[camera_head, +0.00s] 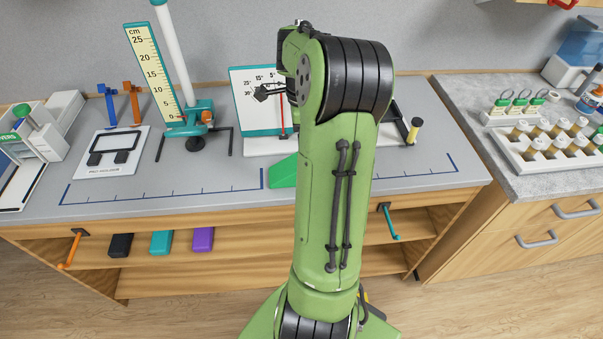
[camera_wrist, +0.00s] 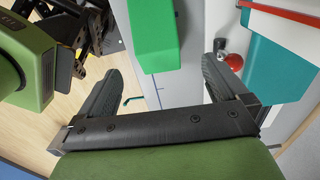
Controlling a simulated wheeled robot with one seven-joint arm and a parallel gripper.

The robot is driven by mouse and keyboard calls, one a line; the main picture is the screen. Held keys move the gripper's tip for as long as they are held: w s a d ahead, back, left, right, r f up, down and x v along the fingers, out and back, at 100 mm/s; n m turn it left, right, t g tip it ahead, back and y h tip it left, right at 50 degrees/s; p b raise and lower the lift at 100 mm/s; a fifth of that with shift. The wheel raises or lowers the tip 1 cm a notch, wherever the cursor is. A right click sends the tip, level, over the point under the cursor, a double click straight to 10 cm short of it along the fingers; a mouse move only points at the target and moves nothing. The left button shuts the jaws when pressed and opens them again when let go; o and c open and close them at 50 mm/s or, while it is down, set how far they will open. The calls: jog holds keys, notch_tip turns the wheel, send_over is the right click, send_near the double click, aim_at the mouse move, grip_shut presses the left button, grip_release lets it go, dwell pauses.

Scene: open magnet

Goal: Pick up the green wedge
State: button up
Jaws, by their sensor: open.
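The green wedge (camera_head: 283,172) lies on the grey worktop, near the blue scale line. My arm hides its right part in the head view. In the wrist view the green wedge (camera_wrist: 154,38) shows at the top, cut off by the picture's edge. My gripper (camera_wrist: 162,72) is open, with its two dark fingers spread apart. The wedge appears beyond the fingertips, roughly in line with the gap between them. Nothing is held between the fingers. In the head view my arm hides most of the gripper.
A white-based stand with a teal-framed angle board (camera_head: 255,75) stands just behind the wedge. A teal-based pole stand (camera_head: 190,120) with a height scale (camera_head: 153,70) is to the left. A tray of vials (camera_head: 550,147) sits on the right counter. The worktop's front left is clear.

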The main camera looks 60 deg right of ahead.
aim_at(295, 169)
notch_tip(295, 169, down, 10)
jog(key=shift+s+a+f+b, duration=0.1)
jog(key=shift+s+a+b, duration=0.05)
jog(key=shift+b, duration=0.85)
jog(key=shift+c, duration=0.5)
jog(key=c, duration=1)
